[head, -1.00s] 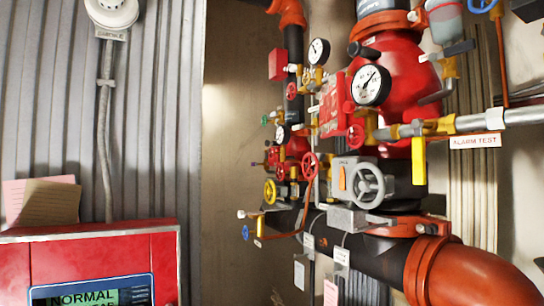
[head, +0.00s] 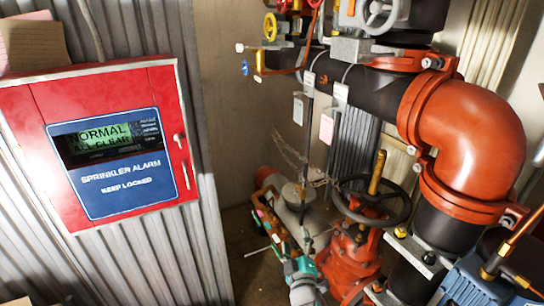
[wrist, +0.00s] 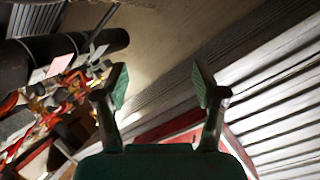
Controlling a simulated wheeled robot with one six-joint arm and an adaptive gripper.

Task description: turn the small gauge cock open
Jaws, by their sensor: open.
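The gauges and the small gauge cock are not in the head view now, which looks down at the lower riser. I cannot make out the cock in the wrist view either. My gripper (wrist: 162,86) is open and empty in the wrist view, its two green-padded fingers spread apart. Open floor and wall show between and beyond the fingers.
The red sprinkler alarm panel (head: 110,145) is on the ribbed wall at left. The black riser pipe (head: 370,90) meets an orange elbow (head: 470,120) at right. A black handwheel (head: 370,200) stands below.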

